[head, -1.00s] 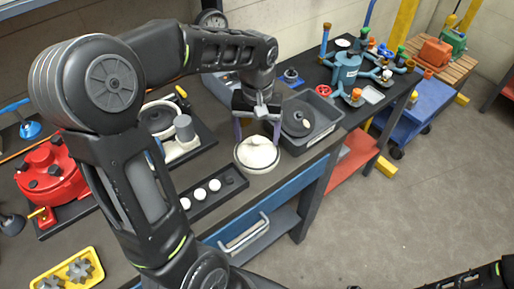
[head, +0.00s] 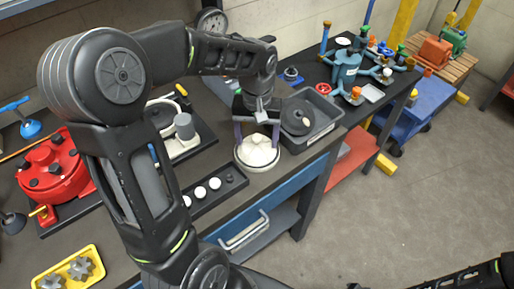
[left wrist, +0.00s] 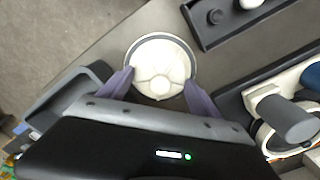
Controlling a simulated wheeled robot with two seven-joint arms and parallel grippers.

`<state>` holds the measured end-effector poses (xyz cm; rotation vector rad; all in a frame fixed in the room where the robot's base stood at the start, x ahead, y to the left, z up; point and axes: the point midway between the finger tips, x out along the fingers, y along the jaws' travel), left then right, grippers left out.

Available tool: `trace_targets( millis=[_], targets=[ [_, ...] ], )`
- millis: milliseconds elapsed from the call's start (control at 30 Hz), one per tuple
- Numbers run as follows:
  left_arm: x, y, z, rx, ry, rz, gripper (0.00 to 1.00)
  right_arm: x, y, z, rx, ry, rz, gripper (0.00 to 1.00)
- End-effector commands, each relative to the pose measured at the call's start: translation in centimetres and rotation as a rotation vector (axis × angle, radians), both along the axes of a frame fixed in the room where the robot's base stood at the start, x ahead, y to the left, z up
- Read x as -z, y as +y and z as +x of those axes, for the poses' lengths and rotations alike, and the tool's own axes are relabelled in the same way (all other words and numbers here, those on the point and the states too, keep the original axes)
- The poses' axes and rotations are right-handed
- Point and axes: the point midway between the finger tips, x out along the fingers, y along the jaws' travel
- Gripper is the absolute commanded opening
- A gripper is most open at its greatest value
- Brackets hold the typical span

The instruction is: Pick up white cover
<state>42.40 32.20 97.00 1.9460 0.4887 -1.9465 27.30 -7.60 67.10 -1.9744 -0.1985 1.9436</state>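The white cover (head: 257,150) is a round, ribbed dome inside a pale round rim on the dark workbench, near its front edge. In the left wrist view the cover (left wrist: 160,72) lies between the fingertips, inside a grey-white ring. My left gripper (head: 257,143) points down over it, with one purple finger on each side. The fingers (left wrist: 159,80) are spread about as wide as the cover. I see no clear closing on it, and contact cannot be told. My right gripper is not visible; only part of a dark arm shows at the lower right.
A grey bin (head: 318,122) with a dark round part stands close to the right of the cover. A black tray (head: 220,190) with white round pieces lies in front-left. A red round housing (head: 55,172) is far left. A blue motor assembly (head: 347,68) stands behind right.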

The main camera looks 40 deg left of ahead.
Motion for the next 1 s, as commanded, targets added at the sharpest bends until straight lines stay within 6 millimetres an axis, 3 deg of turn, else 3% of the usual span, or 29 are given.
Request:
trace_targets(
  millis=[533,800,833,867,1000],
  targets=[
    [0.0,0.0,0.0,0.0,0.0,0.0,0.14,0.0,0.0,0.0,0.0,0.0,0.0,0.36],
    [-0.1,0.0,0.1,0.0,-0.002,0.0,0.12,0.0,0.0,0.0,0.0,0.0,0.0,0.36],
    [-0.2,0.0,0.1,0.0,-0.002,0.0,0.03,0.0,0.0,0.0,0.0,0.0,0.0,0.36],
    [-0.4,0.0,0.1,0.0,-0.003,0.001,0.0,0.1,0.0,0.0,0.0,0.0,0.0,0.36],
    [-1.9,0.0,0.2,0.0,-0.005,0.001,0.0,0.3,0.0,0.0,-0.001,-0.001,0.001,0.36]
  ],
)
